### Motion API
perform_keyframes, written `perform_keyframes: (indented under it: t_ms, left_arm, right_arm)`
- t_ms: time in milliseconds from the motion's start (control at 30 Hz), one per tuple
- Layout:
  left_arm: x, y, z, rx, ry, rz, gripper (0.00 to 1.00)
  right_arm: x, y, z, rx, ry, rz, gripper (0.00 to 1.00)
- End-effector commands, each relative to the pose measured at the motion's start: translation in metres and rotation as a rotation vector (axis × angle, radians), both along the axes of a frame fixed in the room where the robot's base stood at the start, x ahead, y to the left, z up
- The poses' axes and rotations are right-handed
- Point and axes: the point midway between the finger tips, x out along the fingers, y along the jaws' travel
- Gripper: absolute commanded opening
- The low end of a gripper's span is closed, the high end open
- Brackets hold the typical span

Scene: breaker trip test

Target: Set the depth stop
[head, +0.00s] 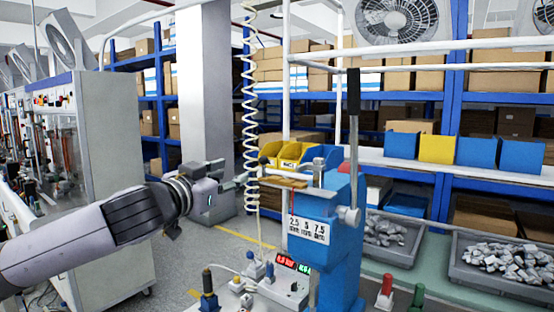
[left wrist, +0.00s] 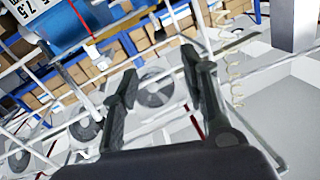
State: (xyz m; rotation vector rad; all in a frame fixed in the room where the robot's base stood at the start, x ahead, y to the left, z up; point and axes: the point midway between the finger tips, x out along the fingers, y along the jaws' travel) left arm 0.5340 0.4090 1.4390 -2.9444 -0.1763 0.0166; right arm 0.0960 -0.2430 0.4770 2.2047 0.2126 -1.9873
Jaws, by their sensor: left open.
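A blue press (head: 338,245) stands at the centre right in the head view, with a long black-handled lever (head: 353,120) standing upright. Its front bears a white scale plate (head: 308,229) marked 2.5, 5 and 7.5. I cannot clearly make out the depth stop itself. My left gripper (head: 243,181) is to the left of the press, apart from it and above the plate's height. In the left wrist view my left gripper (left wrist: 160,88) is open and empty, its dark fingers spread. The blue press (left wrist: 70,22) and part of its scale plate (left wrist: 28,10) show tilted at the upper left there.
A coiled cream cable (head: 250,120) hangs close to my left gripper. Yellow and blue bins (head: 290,155) stand behind the press. Grey trays of metal parts (head: 490,280) are at the right. A white socket unit (head: 285,290) with red and green displays sits before the press.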

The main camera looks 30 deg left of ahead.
Motion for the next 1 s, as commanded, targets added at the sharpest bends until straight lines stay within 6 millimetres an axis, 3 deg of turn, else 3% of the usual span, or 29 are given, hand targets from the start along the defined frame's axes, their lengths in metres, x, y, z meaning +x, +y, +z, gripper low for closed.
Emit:
perform_keyframes:
  t_ms: [233, 700, 1000]
  left_arm:
    - [0.044, 0.004, 0.006, -0.006, 0.002, -0.003, 0.41]
    - [0.141, 0.015, 0.005, 0.0, 0.001, -0.002, 0.41]
    - [0.165, 0.019, 0.001, 0.001, -0.001, -0.001, 0.41]
  right_arm:
    - [-0.021, 0.017, 0.028, 0.019, 0.028, -0.004, 0.4]
    - [-0.006, 0.008, 0.076, 0.009, 0.007, -0.003, 0.4]
    - [-0.006, 0.007, 0.085, 0.008, 0.008, -0.003, 0.4]
